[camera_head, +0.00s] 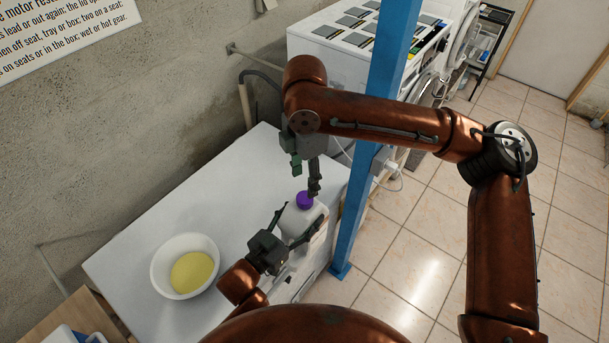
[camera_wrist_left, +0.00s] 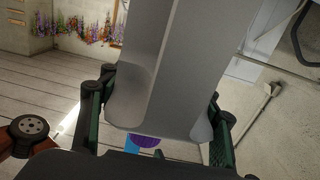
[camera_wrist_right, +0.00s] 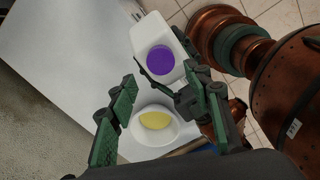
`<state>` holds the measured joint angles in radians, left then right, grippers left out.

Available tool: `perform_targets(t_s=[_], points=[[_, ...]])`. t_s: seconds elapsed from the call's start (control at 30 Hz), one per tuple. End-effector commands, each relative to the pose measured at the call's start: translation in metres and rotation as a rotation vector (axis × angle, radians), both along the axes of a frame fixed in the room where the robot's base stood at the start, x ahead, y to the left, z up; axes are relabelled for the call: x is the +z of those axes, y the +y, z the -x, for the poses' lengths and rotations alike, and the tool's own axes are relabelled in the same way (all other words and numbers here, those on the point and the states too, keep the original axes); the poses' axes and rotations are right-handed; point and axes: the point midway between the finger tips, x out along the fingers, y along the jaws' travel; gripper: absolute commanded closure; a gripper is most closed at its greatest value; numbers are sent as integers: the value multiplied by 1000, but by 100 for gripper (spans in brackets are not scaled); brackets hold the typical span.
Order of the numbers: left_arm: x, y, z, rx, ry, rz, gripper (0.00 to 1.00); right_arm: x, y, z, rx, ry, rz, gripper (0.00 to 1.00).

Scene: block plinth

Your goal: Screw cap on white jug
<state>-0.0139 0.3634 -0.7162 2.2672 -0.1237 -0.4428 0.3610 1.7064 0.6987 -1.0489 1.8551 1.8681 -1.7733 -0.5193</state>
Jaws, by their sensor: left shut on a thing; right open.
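The white jug (camera_head: 302,222) is near the right edge of the white table, with the purple cap (camera_head: 304,199) at its mouth. I cannot tell how tightly the cap sits. My left gripper (camera_head: 291,228) is shut on the jug's body from the near side. The jug fills the left wrist view (camera_wrist_left: 165,70) between the two fingers, with the cap showing small below it (camera_wrist_left: 146,141). My right gripper (camera_head: 307,178) is open just above the cap. In the right wrist view the cap (camera_wrist_right: 160,60) lies beyond its spread fingers and is not held.
A white bowl (camera_head: 161,262) with yellow contents (camera_head: 192,272) stands on the white table (camera_head: 225,205), left of the jug. A blue post (camera_head: 377,140) rises close to the table's right edge. A white machine (camera_head: 320,35) stands behind. The table's back left part is clear.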

Motion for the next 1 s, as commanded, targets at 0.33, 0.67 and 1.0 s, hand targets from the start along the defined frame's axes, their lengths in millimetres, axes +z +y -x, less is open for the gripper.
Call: perform_targets(t_s=[0.33,0.67,1.0], points=[[2,0,0,0,-4,2,100,-51,-1,1,0,3,2,54],[2,0,0,0,-4,2,100,-75,0,1,-1,0,0,54],[2,0,0,-1,-4,2,100,-75,0,1,-1,0,0,60]])
